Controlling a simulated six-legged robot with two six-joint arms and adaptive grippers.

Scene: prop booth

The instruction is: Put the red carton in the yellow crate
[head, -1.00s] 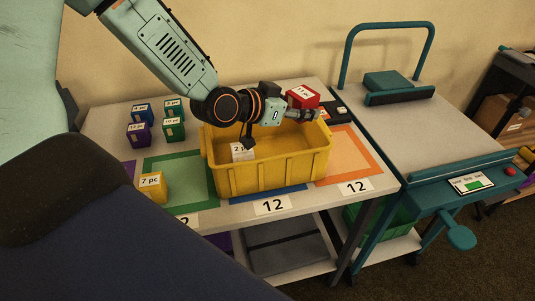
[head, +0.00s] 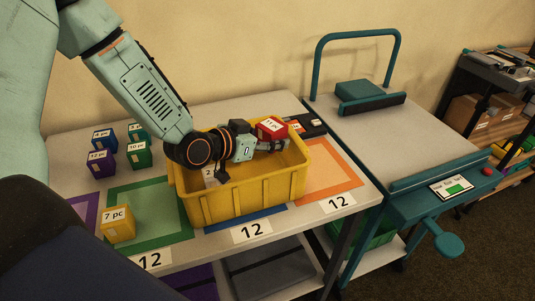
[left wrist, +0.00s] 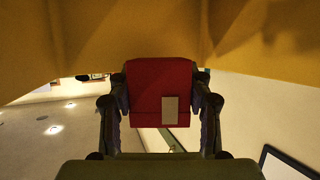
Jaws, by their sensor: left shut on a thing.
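The red carton (head: 271,127) has a white label reading 11 pc and sits tilted in my left gripper (head: 270,145), at the crate's far right part in the head view. The gripper is shut on it. The left wrist view shows the red carton (left wrist: 160,85) between both fingers (left wrist: 160,105), with yellow walls around the top. The yellow crate (head: 245,202) stands open on the table. My wrist and gripper reach across its opening. I cannot tell whether the carton is below the rim. My right gripper is not in view.
A box labelled 2 pc (head: 209,177) shows partly inside the crate. A yellow box (head: 117,224) stands on the green-framed area. Several blue, green and purple boxes stand at the back left. A black device (head: 310,125) lies behind the crate. A teal-framed bench (head: 400,140) stands right.

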